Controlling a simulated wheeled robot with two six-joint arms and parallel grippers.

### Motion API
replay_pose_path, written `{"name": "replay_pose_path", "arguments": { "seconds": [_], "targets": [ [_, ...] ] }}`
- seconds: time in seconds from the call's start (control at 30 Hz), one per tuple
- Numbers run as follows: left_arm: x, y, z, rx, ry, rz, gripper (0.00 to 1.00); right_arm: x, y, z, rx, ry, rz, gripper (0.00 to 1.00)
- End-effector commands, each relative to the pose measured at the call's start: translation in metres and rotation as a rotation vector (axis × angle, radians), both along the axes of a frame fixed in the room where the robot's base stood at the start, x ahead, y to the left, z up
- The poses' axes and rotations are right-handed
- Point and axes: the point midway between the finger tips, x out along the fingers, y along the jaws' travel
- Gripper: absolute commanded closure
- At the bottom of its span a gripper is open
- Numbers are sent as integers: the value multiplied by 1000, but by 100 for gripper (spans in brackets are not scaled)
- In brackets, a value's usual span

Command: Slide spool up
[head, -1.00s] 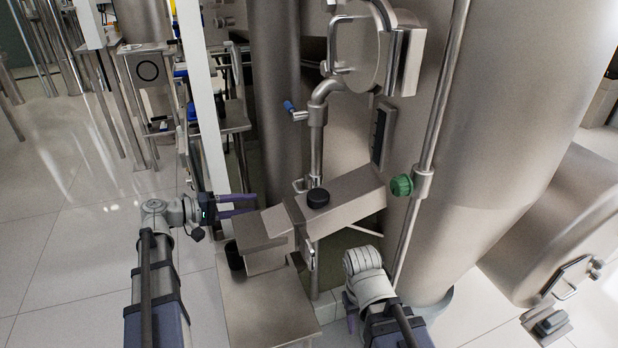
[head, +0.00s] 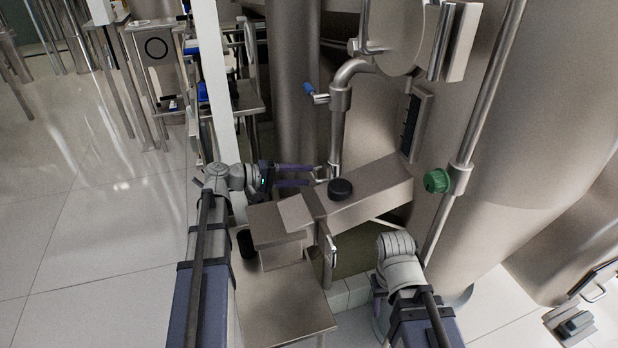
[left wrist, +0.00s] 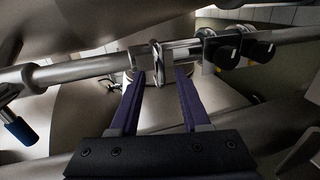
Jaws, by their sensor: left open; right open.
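A steel vertical pipe (head: 337,135) with a collar and an elbow at its top stands in front of the large vessel. I cannot tell for sure which section is the spool. My left gripper (head: 314,175) is open and empty, just left of the pipe's lower end. In the left wrist view its two purple fingers (left wrist: 160,75) point at the pipe (left wrist: 80,70), which runs across the picture. A ring-like fitting (left wrist: 157,58) shows between the fingertips, apart from them as far as I can see. My right gripper (head: 378,285) is mostly hidden below its wrist, low in the head view.
A blue-handled valve (head: 309,90) sticks out left of the pipe. A steel box arm (head: 370,190) with a black knob (head: 340,189) lies below. A green knob (head: 437,181) is to the right. Two black knobs (left wrist: 227,56) show beside the pipe. A white post (head: 218,100) stands left.

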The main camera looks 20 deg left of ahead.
Motion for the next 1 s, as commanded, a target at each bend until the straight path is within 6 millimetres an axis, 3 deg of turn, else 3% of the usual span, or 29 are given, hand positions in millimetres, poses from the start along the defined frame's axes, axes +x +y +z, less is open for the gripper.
{"name": "replay_pose_path", "arguments": {
  "seconds": [0.2,0.53,0.93,1.0],
  "targets": [
    [11,-16,-5,-1,1,-1,53,0,0,-5,-1,0,0,50],
    [12,-18,-5,-1,1,0,53,0,0,-5,-1,0,0,50],
    [12,-18,-5,-1,1,0,97,0,0,-5,-1,0,0,50],
    [12,-18,-5,-1,1,0,100,0,0,-5,-1,0,0,50]
  ]
}}
